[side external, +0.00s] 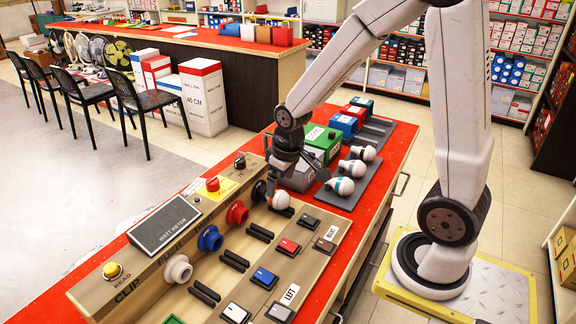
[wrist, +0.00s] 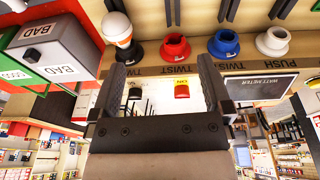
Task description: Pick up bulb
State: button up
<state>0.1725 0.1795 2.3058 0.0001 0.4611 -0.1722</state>
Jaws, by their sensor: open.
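One white bulb (side external: 281,200) with an orange band sits at the black socket (side external: 260,191) on the wooden test panel. In the wrist view this bulb (wrist: 117,27) shows at the upper left with its base end at the black socket (wrist: 129,53). Several more white bulbs, including one with a teal band (side external: 341,186), lie on a dark grey tray (side external: 340,200) to the right. My gripper (side external: 297,181) is above the panel, close to the bulb at the black socket. In the wrist view my gripper (wrist: 165,75) has its fingers wide apart with nothing between them.
Red (side external: 237,213), blue (side external: 210,238) and white (side external: 178,269) sockets line the panel beside a watt meter (side external: 165,222). Black slots and switches fill the panel front.

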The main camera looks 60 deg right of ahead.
jog(key=w+d+f+g, duration=0.1)
jog(key=w+d, duration=0.2)
jog(key=d, duration=0.9)
jog(key=w+d+f, duration=0.2)
jog(key=w+d, duration=0.2)
jog(key=d, duration=0.8)
jog(key=g, duration=0.1)
send_over(367, 153)
jog(key=d, duration=0.3)
jog(key=f, duration=0.6)
jog(key=shift+w+a+f, duration=0.1)
jog(key=shift+w+f, duration=0.1)
jog(key=shift+w+a+f, duration=0.1)
jog(key=shift+f, duration=1.85)
jog(key=shift+w+a+f, duration=0.1)
jog(key=shift+f, duration=1.85)
jog(key=c, duration=1)
